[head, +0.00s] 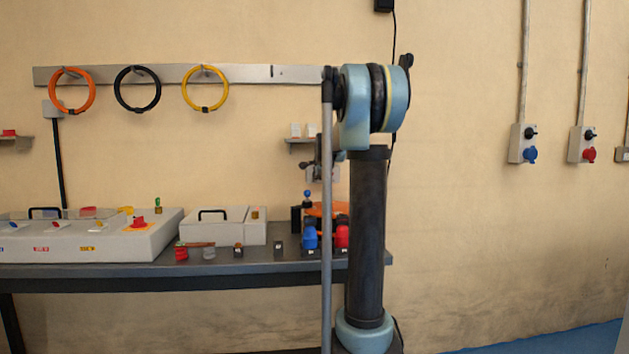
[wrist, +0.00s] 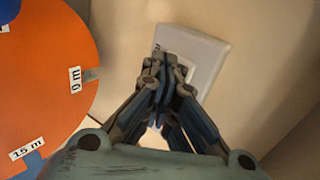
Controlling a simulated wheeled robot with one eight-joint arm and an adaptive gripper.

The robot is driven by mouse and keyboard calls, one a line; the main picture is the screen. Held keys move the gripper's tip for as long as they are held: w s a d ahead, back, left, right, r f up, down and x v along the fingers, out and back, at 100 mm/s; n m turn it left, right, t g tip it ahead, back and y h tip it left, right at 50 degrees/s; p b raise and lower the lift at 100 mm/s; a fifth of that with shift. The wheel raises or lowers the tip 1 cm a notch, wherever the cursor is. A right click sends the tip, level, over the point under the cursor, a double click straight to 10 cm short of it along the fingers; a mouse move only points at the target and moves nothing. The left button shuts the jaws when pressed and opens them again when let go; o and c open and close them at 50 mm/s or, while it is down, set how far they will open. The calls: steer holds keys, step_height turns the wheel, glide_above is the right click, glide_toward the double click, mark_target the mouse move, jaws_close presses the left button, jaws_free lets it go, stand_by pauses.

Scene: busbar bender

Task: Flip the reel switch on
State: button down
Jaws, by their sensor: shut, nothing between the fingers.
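A white switch plate (wrist: 210,52) is fixed to the wall in the wrist view. My gripper (wrist: 166,68) is shut and empty, with its fingertips in front of the plate's left part, and they hide much of it. I cannot tell whether the tips touch it, or which way the switch is set. The orange reel disc (wrist: 45,75) with "0 m" and "15 m" labels fills the left of the wrist view. In the head view the orange reel (head: 318,209) lies at the bench's right end, partly behind my arm, and my gripper (head: 318,172) is above it.
The bench (head: 150,273) holds a large grey control box (head: 110,240), a smaller grey box (head: 225,228) and several small parts. Blue (head: 310,238) and red (head: 342,236) items stand near the reel. Coloured cable loops hang from a wall rail (head: 245,74). The wall right of my arm has sockets.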

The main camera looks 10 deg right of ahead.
steer(key=shift+d+r, duration=0.1)
steer(key=shift+r, duration=0.7)
steer(key=f+v, duration=0.1)
steer(key=v, duration=1.2)
steer(key=shift+s+r, duration=0.2)
steer(key=shift+s, duration=0.3)
